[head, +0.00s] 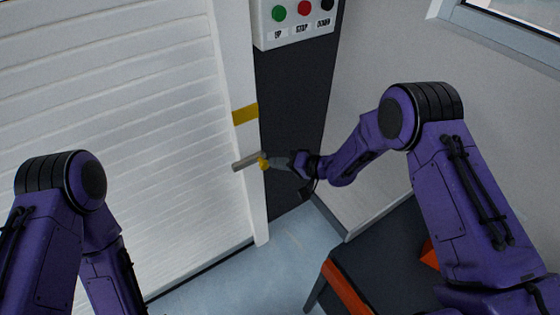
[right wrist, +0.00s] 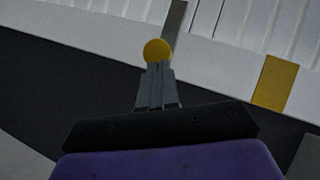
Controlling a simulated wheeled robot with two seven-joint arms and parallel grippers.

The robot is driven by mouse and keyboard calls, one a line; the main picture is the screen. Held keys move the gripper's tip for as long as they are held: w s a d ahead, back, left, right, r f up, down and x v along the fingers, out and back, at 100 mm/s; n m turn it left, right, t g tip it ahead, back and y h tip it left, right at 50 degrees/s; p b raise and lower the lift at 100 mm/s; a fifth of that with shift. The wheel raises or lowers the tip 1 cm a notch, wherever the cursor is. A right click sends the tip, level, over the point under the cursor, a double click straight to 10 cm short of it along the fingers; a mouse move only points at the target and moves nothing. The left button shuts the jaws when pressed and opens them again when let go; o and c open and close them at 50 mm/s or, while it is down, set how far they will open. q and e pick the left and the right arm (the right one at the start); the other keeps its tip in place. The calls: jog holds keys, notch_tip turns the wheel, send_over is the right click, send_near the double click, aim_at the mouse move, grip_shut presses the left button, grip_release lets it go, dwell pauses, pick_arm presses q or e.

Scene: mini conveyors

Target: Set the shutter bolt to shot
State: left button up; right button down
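The shutter bolt is a grey bar (head: 245,162) with a round yellow knob (head: 263,161) at its right end. It lies across the white upright rail at the shutter's right edge, its left end reaching over the slats. In the right wrist view the knob (right wrist: 157,49) is just beyond my fingertips, with the bar (right wrist: 176,20) behind it. My right gripper (head: 271,162) comes in from the right. Its fingers (right wrist: 157,66) look closed together, with their tips at the knob; I cannot tell whether they touch it. My left gripper is out of view.
The white slatted shutter (head: 120,130) fills the left. A yellow band (head: 245,114) marks the rail above the bolt. A button box (head: 295,22) is above on the dark panel (head: 290,100). A dark table (head: 375,255) stands at lower right.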

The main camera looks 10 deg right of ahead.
jog(key=w+d+r+v, duration=0.1)
jog(key=w+v, duration=0.1)
jog(key=v, duration=1.1)
jog(key=shift+w, duration=0.25)
